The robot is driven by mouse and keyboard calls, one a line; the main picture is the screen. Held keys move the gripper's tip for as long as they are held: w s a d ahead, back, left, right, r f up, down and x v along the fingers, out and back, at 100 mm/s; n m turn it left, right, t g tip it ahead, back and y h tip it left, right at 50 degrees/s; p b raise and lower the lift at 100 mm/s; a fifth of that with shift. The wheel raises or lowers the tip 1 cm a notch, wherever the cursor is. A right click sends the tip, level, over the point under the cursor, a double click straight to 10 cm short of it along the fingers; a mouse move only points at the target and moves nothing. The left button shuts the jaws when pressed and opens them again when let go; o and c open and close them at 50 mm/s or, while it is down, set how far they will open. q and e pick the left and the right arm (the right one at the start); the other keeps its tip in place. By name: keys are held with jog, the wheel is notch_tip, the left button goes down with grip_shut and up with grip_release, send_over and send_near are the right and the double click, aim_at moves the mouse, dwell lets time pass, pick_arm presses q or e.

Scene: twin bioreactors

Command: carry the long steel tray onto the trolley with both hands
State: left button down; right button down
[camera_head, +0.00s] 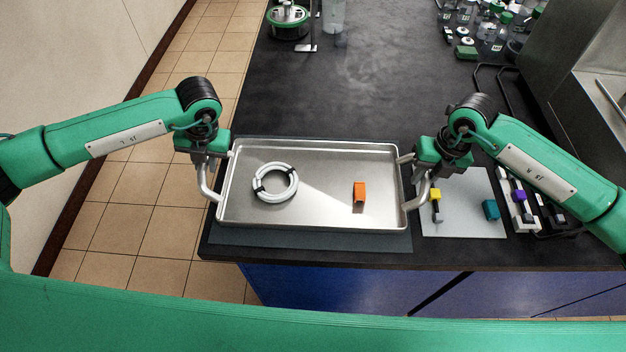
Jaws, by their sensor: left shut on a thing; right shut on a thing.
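The long steel tray (320,214) is in the middle of the head view, over the front left part of the dark bench. It looks level. A coiled white tube (275,182) with black ties and an orange block (359,191) lie in it. My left gripper (214,195) is shut on the tray's left end. My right gripper (411,203) is shut on its right end. A dark mat (310,239) shows under the tray; I cannot tell whether the tray touches it. I see no trolley in this view.
The dark bench (350,80) is clear behind the tray. A pale board (462,222) with small coloured parts lies close to my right gripper, beside a dark rack (560,222). Bottles (490,25) stand at the back right. Tiled floor (130,215) is free to the left.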

pick_arm(q)
jog(key=shift+w+r, duration=0.1)
jog(key=shift+r, duration=0.05)
pick_arm(e)
jog(key=shift+w+r, duration=0.1)
jog(key=shift+r, duration=0.05)
